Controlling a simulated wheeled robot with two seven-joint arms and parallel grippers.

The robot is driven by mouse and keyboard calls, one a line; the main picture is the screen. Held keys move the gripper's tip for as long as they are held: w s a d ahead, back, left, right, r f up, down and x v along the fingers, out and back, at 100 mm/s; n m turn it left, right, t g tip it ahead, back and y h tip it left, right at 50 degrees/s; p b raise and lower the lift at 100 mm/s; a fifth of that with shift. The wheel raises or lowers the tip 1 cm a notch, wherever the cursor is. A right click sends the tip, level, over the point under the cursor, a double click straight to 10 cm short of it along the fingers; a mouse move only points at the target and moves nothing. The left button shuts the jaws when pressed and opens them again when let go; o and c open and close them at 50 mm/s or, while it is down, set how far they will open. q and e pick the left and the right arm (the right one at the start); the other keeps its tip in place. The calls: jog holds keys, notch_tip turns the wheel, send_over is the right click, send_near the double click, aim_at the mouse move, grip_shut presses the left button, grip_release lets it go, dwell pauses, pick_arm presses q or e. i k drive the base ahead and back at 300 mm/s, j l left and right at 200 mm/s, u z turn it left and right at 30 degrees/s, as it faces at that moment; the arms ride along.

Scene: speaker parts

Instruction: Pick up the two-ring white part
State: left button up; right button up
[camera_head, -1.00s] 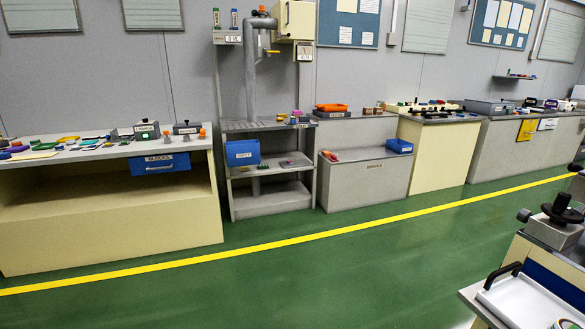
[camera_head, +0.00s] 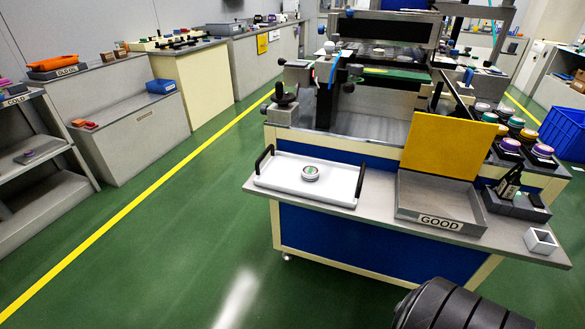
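A small round part (camera_head: 311,173) lies flat on a white tray (camera_head: 290,187) with black handles. The tray rests on the left of the front shelf of a workbench. The part has a pale rim and a coloured centre; it is too small to tell whether it has two rings. Several round parts with purple, white and orange tops (camera_head: 511,146) sit in dark holders at the bench's right. No gripper shows. A black ribbed piece at the bottom right seems to be part of my arm.
A grey tray marked GOOD (camera_head: 440,203) and a small white square box (camera_head: 540,240) are on the front shelf (camera_head: 380,210). A yellow panel (camera_head: 448,143) stands behind. A blue crate (camera_head: 566,132) is at far right. Green floor (camera_head: 180,240) is clear at left.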

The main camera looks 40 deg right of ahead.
aim_at(310, 173)
jog(key=z, duration=0.4)
jog(key=i+z, duration=0.1)
jog(key=z, duration=0.3)
jog(key=j+z, duration=0.1)
jog(key=z, duration=0.3)
jog(key=i+j+z, duration=0.1)
jog(key=z, duration=0.35)
jog(key=i+j+z, duration=0.3)
jog(key=j, duration=0.25)
jog(key=j+z, duration=0.25)
jog(key=j, duration=0.25)
jog(key=i+j+z, duration=0.1)
jog(key=j+z, duration=0.2)
jog(key=j, duration=0.65)
